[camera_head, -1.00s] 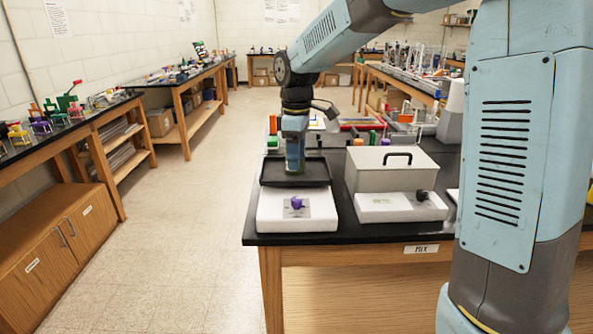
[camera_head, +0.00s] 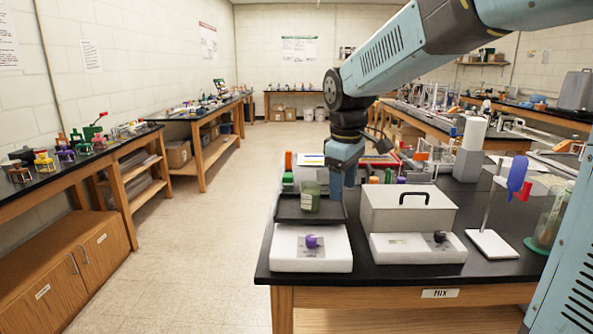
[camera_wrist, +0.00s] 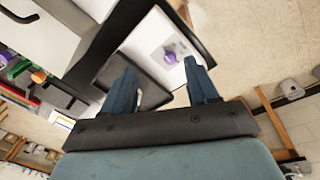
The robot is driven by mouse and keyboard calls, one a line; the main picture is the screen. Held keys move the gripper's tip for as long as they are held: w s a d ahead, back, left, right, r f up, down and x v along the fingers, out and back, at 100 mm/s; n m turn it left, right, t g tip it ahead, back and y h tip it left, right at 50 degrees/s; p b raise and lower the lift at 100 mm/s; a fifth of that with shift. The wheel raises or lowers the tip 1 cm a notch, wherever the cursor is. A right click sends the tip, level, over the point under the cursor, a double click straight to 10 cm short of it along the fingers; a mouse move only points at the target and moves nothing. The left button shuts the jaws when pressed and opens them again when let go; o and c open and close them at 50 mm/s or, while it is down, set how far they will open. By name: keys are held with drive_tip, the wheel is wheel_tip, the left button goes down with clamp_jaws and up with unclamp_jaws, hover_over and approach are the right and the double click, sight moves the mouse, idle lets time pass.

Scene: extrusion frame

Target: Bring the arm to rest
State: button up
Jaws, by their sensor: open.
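My gripper (camera_wrist: 160,88) shows in the wrist view with its two blue fingers apart and nothing between them. In the head view my gripper (camera_head: 345,178) hangs downward above the back right part of a black tray. A green jar with a pale label (camera_head: 310,197) stands upright on the black tray (camera_head: 284,212), just left of my gripper and apart from it as far as I can see. The fingertips are partly hidden in the head view.
A white device with a purple knob (camera_head: 311,241) sits in front of the tray. A grey lidded box (camera_head: 408,212) stands close on the right, with a dark-knobbed white device (camera_head: 440,237) before it. The floor aisle at left is clear.

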drive_tip(key=s+d+m+t, duration=0.2)
drive_tip(key=s+d+m, duration=0.3)
drive_tip(key=s, duration=0.4)
drive_tip(key=s+d+m+t, duration=0.2)
drive_tip(key=s+d+m, duration=0.3)
drive_tip(key=s, duration=0.5)
drive_tip(key=d, duration=0.2)
drive_tip(key=shift+s+d+r+m, duration=0.25)
drive_tip(key=shift+s+d+m, duration=0.05)
drive_tip(key=shift+d+m, duration=0.1)
